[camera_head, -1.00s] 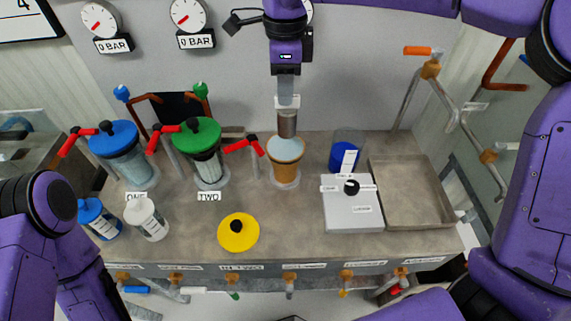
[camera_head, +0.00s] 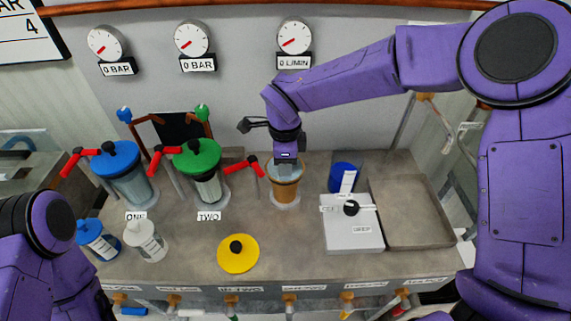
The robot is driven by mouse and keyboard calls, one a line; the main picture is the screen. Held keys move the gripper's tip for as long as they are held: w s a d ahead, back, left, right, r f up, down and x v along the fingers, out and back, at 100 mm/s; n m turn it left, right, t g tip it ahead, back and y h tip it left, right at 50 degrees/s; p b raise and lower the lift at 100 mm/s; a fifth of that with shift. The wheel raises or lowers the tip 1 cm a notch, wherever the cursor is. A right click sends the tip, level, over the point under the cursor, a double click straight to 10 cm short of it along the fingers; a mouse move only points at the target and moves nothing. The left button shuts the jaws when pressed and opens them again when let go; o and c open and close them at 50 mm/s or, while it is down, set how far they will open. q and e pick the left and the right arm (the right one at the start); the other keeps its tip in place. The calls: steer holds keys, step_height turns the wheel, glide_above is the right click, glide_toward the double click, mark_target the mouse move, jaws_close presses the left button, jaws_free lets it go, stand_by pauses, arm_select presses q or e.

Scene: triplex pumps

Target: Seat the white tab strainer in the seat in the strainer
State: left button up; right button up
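The strainer (camera_head: 284,192) is an amber-brown cup with a pale rim, upright on a round base at the middle back of the bench. My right gripper (camera_head: 286,168) points straight down at its mouth, with its fingers close together at the rim. The white tab strainer, a grey metal cylinder with a white tab, is in those fingers, but its body is hidden inside or behind the cup. I cannot tell how deep it sits. The yellow lid (camera_head: 238,257) with a black knob lies on the bench in front. My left gripper is out of view.
The blue-lidded pump ONE (camera_head: 128,180) and green-lidded pump TWO (camera_head: 204,172) stand to the left, near red-handled valves. A white box (camera_head: 352,238) with a black knob, a blue cup (camera_head: 342,178) and an empty tray (camera_head: 452,241) are to the right. Blue-capped (camera_head: 98,240) and white (camera_head: 145,240) jars stand front left.

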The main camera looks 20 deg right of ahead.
steer(key=shift+f, duration=0.15)
steer(key=shift+f+b, duration=0.25)
steer(key=shift+b, duration=0.55)
step_height(320, 180, up, 11)
steer(key=shift+a, duration=0.2)
